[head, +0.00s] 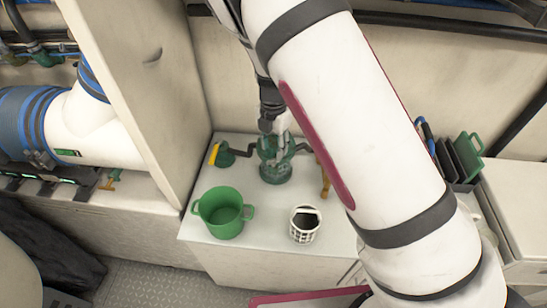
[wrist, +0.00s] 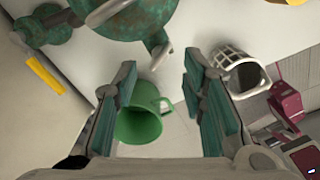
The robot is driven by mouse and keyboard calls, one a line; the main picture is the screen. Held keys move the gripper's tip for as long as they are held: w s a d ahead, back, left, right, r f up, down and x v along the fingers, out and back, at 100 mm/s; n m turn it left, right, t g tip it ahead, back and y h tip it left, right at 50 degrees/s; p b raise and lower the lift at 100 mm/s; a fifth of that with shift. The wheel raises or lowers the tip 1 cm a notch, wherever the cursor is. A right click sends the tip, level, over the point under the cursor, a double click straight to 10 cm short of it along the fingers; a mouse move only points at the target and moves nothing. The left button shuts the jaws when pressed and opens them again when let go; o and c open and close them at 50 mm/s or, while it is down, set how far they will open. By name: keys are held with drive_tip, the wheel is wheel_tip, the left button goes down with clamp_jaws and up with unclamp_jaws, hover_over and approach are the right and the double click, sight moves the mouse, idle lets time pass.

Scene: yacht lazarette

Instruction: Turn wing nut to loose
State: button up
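A green, corroded-looking strainer housing (head: 275,172) stands on the white counter, with pipes to both sides. It also shows at the top of the wrist view (wrist: 120,18). A short pale metal prong (wrist: 161,55) sticks out by it in the wrist view; I cannot tell whether this is part of the wing nut. The wing nut is not clearly visible. My gripper (wrist: 158,68) is open, with its green-padded fingers apart and nothing seen between the tips. In the head view it is just above the housing, partly hidden by my arm.
A green bucket (head: 222,212) and a white basket (head: 304,224) stand on the counter in front of the housing. A yellow-handled valve (head: 214,154) is at its left. A tall cream panel (head: 140,85) bounds the left side.

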sight(273, 159)
drive_tip(key=shift+f, duration=2.75)
drive_tip(key=shift+c, duration=0.6)
